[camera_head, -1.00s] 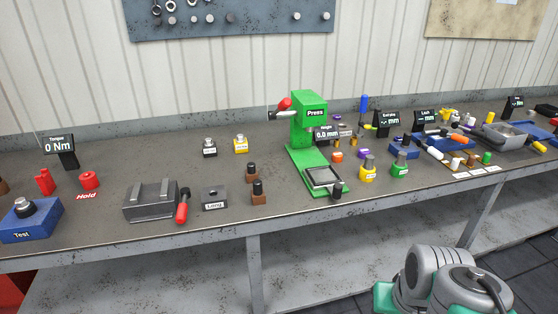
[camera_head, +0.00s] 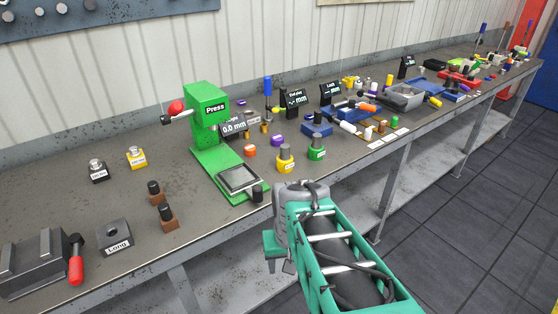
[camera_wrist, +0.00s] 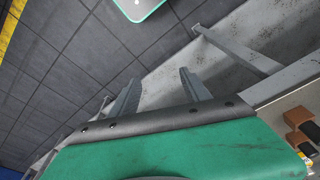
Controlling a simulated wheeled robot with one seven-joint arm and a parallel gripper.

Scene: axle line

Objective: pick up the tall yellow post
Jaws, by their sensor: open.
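Several yellow pieces stand on the bench in the head view. A small upright yellow piece (camera_head: 368,85) is at the back, right of the dark display stands; it is too small to tell whether it is the tall yellow post. A labelled yellow piece with a metal top (camera_head: 285,165) stands right of the green press, and another yellow labelled weight (camera_head: 136,158) stands left of it. My gripper (camera_wrist: 159,80) shows in the wrist view, open and empty, over the floor and lower shelf, away from any yellow post.
The green press (camera_head: 212,130) stands on the bench between the weights and the small parts. The bench's front edge and legs (camera_head: 395,180) are near my arm. Open dark floor (camera_head: 480,220) lies right.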

